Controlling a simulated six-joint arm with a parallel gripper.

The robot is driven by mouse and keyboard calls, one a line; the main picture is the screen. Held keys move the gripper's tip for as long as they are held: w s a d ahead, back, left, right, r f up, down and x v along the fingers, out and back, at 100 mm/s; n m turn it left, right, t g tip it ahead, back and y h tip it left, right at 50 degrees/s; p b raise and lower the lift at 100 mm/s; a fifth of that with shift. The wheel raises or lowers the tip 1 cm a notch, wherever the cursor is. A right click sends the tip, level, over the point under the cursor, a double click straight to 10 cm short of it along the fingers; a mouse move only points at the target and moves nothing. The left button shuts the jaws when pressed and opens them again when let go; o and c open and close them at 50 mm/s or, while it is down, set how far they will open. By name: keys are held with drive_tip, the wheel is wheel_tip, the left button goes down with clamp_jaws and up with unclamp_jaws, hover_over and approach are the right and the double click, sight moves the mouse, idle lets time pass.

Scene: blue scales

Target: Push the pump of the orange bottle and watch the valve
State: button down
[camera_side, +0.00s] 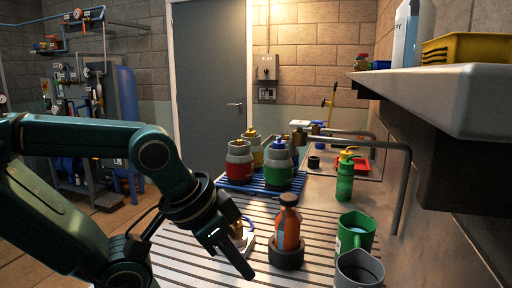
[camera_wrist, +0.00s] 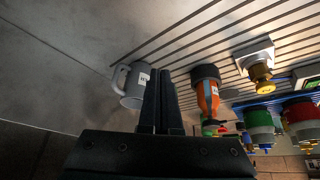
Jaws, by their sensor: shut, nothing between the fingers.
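The orange bottle (camera_side: 288,230) stands upright in a dark round base (camera_side: 286,257), with a dark top (camera_side: 288,199). It also shows in the wrist view (camera_wrist: 208,97), right of my fingers. A brass valve-like fitting (camera_wrist: 261,73) sits on a white block (camera_wrist: 252,52) in the wrist view; in the side view my gripper partly hides it. My gripper (camera_side: 247,272) is shut and empty, pointing down to the left of the orange bottle and apart from it in the side view. Its closed fingers (camera_wrist: 160,88) also show in the wrist view.
A green mug (camera_side: 356,226) and a grey mug (camera_side: 360,270) stand right of the orange bottle. A green bottle with a yellow top (camera_side: 345,181) is behind them. A blue tray (camera_side: 234,186) carries several capped containers. A grey pipe (camera_side: 398,190) and shelf (camera_side: 440,90) are at right.

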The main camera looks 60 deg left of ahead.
drive_tip(key=w+a+r+n+y, duration=0.6)
drive_tip(key=w+a+r+n, duration=0.2)
drive_tip(key=w+r, duration=0.4)
drive_tip(key=shift+w+a+r+t, duration=0.3)
drive_tip(key=shift+a+r+t, duration=0.1)
drive_tip(key=shift+a+r, duration=0.3)
drive_tip(key=shift+f, duration=0.1)
hover_over(290, 195)
drive_tip(key=s+d, duration=0.2)
wheel_tip(290, 195, down, 7)
drive_tip(key=shift+a+f, duration=0.1)
wheel_tip(290, 195, down, 3)
drive_tip(key=shift+f, duration=0.45)
